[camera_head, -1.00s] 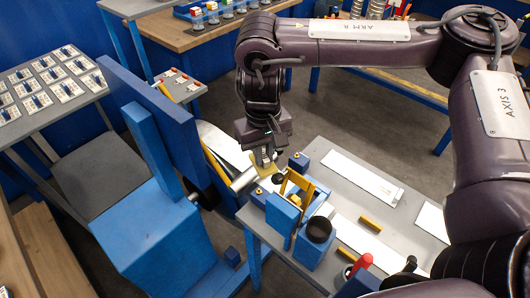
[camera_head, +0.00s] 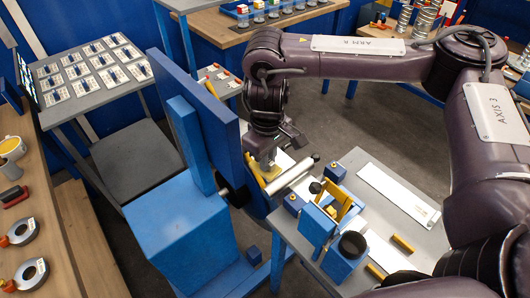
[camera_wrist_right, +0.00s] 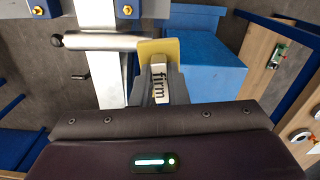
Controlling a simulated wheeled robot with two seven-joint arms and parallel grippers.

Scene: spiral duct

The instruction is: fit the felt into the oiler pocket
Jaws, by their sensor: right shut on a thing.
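My right gripper (camera_head: 267,160) is shut on a yellow felt piece (camera_wrist_right: 157,46) with a pale tab marked "firm" (camera_wrist_right: 160,85) between the fingers. In the head view the felt (camera_head: 268,173) hangs below the fingers, just left of a silver roller (camera_head: 292,177). In the right wrist view the roller (camera_wrist_right: 105,41) ends close to the felt's left edge; I cannot tell whether they touch. A blue fixture with a yellow frame (camera_head: 318,222) stands on the bench, to the gripper's lower right. I cannot make out which part is the oiler pocket. My left gripper is not in view.
A tall blue panel (camera_head: 215,120) and blue machine body (camera_head: 178,228) stand close left of my right gripper. The bench's far end has bare room.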

